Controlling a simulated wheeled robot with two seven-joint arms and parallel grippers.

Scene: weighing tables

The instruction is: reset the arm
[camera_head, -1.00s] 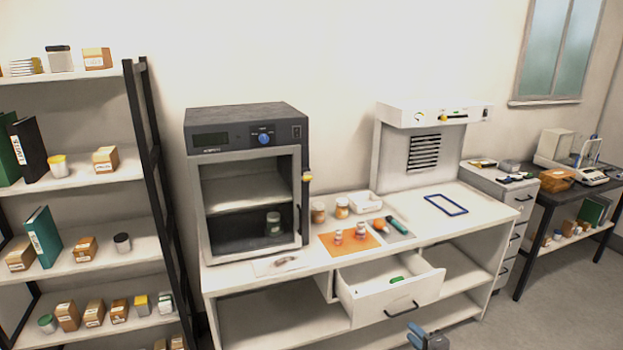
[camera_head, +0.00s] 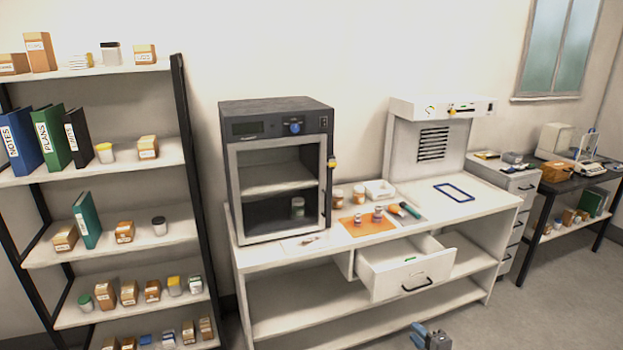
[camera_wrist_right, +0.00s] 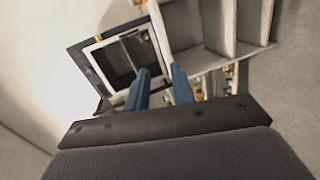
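My right gripper (camera_head: 418,331) shows at the bottom of the head view, low in front of the workbench (camera_head: 290,258). In the right wrist view its two blue fingers (camera_wrist_right: 160,72) stand apart with nothing seen between them. Only a small part of the right arm shows in the head view. My left gripper is in neither view.
The bench bears a dark oven-like cabinet (camera_head: 277,108), an orange mat (camera_head: 352,230) with small jars, and a vented unit (camera_head: 398,150). Its drawer (camera_head: 392,284) stands open. A stocked shelf (camera_head: 182,150) is at left, a dark table (camera_head: 565,187) at right. Floor in front is free.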

